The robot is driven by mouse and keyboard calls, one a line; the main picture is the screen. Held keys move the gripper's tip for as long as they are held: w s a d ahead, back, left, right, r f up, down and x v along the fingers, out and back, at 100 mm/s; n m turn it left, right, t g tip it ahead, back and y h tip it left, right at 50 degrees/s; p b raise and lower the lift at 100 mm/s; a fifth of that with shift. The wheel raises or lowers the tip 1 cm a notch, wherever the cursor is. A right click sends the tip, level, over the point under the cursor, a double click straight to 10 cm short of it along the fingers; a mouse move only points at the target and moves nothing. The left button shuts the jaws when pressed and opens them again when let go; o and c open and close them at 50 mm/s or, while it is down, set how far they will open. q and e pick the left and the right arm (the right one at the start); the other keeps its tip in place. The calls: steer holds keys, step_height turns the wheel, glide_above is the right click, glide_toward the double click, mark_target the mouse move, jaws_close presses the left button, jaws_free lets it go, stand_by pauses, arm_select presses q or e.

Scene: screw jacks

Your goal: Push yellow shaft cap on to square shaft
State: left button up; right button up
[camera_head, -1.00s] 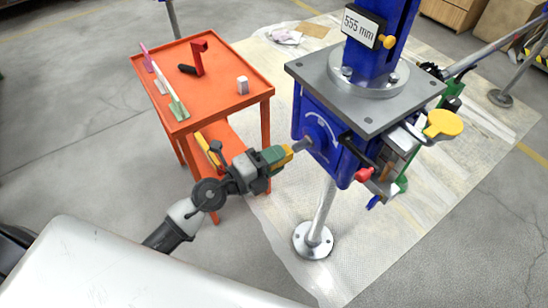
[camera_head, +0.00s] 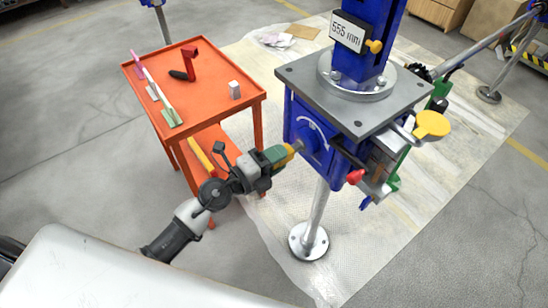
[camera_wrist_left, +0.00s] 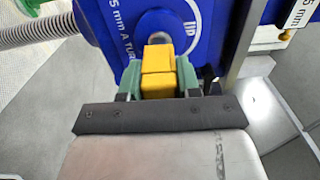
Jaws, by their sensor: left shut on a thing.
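The yellow shaft cap (camera_head: 290,149) is held between the green fingers of my left gripper (camera_head: 277,154). In the left wrist view the cap (camera_wrist_left: 157,72) sits between the two green fingers, facing the blue housing. The square shaft (camera_head: 299,145) sticks out of the side of the blue screw jack (camera_head: 310,125) as a short grey stub. The cap's front end meets the shaft's outer end in the head view. My right gripper is not in view.
An orange table (camera_head: 215,107) with small parts and a grey block (camera_head: 235,90) stands left of the jack. A red knob (camera_head: 355,177) and a yellow knob (camera_head: 432,124) stick out on the jack's right. A metal leg (camera_head: 317,220) stands below the housing.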

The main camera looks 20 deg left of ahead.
arm_select(q)
steer(key=shift+p+x, duration=0.35)
steer(key=shift+x, duration=0.75)
steer(key=o, duration=1)
steer(key=b+v, duration=0.2)
steer(key=v, duration=0.9)
steer(key=shift+b, duration=0.3)
steer(key=shift+w, duration=0.15)
